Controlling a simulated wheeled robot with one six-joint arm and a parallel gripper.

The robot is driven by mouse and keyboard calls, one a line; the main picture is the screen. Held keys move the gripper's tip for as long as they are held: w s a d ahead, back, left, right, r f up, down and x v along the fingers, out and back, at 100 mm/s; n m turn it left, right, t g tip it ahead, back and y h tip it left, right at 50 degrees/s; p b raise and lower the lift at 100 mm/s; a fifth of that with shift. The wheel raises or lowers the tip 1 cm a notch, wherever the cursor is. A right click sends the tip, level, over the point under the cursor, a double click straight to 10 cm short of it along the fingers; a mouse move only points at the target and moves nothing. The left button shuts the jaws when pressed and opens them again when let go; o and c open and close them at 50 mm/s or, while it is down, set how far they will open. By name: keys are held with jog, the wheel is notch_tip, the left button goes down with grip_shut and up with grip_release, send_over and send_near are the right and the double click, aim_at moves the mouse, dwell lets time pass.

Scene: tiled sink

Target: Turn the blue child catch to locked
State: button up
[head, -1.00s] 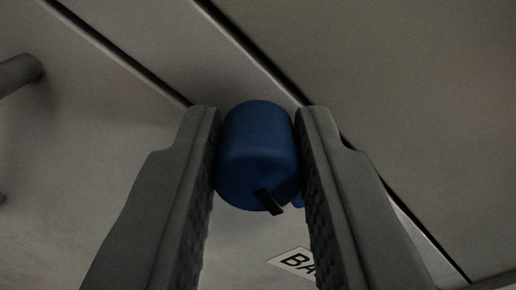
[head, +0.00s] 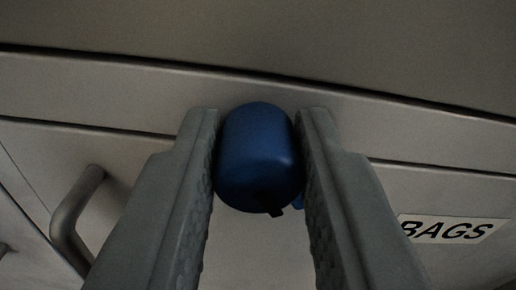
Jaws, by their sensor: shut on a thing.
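The blue child catch (head: 257,158) is a rounded blue knob in the middle of the head view. It sits at the cabinet front, over the strip above the drawer or door panels. My gripper (head: 257,150) has one finger on each side of the knob and is shut on it. A small dark mark shows at the knob's lower edge, and a bit of blue shows beside the right finger. The knob's mount behind it is hidden, and I cannot read a locked or unlocked sign.
A white label reading "BAGS" (head: 453,229) is on the front panel at the right. A grey bar handle (head: 72,220) sticks out at the lower left. A wide plain surface (head: 300,35) spans the top of the view.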

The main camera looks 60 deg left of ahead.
jog(key=m, duration=0.5)
jog(key=shift+f+m, duration=0.2)
jog(key=shift+m, duration=0.1)
jog(key=shift+o, duration=0.3)
jog(key=m, duration=0.4)
jog(key=shift+d, duration=0.1)
jog(key=shift+m, duration=0.4)
jog(key=shift+f+m, duration=0.15)
jog(key=shift+m, duration=0.15)
jog(key=o, duration=0.7)
jog(key=shift+s, duration=0.1)
jog(key=shift+o, duration=1.2)
jog(key=shift+r, duration=0.25)
